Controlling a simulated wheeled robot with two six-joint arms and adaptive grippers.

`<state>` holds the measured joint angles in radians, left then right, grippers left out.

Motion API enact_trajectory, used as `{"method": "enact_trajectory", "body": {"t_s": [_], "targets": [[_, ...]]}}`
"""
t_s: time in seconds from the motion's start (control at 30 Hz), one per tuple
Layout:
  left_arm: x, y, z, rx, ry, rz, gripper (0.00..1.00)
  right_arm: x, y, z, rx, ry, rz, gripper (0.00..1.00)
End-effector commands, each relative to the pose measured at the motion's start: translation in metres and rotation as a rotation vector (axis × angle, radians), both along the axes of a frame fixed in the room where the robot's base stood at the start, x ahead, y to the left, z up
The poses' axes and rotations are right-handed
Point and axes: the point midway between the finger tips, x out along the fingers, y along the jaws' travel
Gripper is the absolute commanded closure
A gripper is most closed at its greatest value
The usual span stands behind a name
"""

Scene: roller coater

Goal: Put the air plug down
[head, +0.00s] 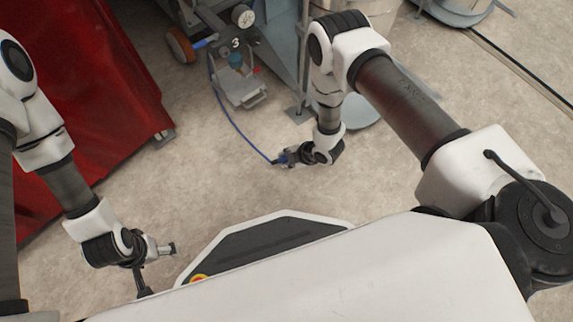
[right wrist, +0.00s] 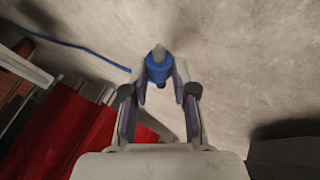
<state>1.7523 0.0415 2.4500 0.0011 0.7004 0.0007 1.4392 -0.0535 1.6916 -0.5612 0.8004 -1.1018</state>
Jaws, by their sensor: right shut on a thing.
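The air plug (right wrist: 158,68) is blue with a grey tip. In the right wrist view it sits between the fingertips of my right gripper (right wrist: 156,78), which is shut on it. In the head view my right gripper (head: 285,158) holds the plug above the floor, and a thin blue hose (head: 232,122) runs from it up to the machine. The plug itself is small and partly hidden there. My left gripper (head: 158,268) is open and empty at lower left, far from the plug.
The machine (head: 240,90) with a wheel and a small bracket stands at the top. A red panel (head: 85,75) is at the left. A round grey base (head: 365,112) lies behind my right arm. The concrete floor (head: 190,195) between is clear.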

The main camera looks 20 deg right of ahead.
Motion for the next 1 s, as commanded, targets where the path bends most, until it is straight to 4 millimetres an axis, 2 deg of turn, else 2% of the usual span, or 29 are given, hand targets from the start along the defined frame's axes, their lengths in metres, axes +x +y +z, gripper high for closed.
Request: {"method": "enact_trajectory", "body": {"t_s": [0.03,0.1,0.17,0.37,0.87,0.9,0.97,1.0], "targets": [[0.0,0.0,-0.012,0.0,-0.001,0.001,0.18,-0.001,0.0,-0.014,0.0,0.002,0.0,1.0],[0.001,0.0,-0.023,0.0,-0.002,0.004,0.18,-0.001,0.0,-0.029,0.0,0.001,0.0,1.0],[0.001,0.001,-0.028,0.001,-0.003,0.005,0.18,0.0,0.0,-0.034,0.0,0.0,-0.001,1.0],[0.001,0.001,-0.023,0.001,-0.004,0.006,0.18,0.0,0.0,-0.03,0.0,0.0,0.0,1.0],[0.002,0.001,-0.031,0.001,-0.004,0.007,0.18,-0.001,-0.001,-0.043,-0.001,0.001,-0.001,1.0],[0.002,0.001,-0.031,0.001,-0.004,0.007,0.18,-0.001,-0.001,-0.043,-0.001,0.001,-0.001,0.7],[0.002,0.001,-0.031,0.001,-0.004,0.007,0.18,-0.001,-0.001,-0.044,-0.002,0.002,-0.001,0.49],[0.002,0.001,-0.031,0.001,-0.004,0.007,0.18,-0.001,-0.001,-0.044,-0.001,0.003,-0.002,0.48]]}}
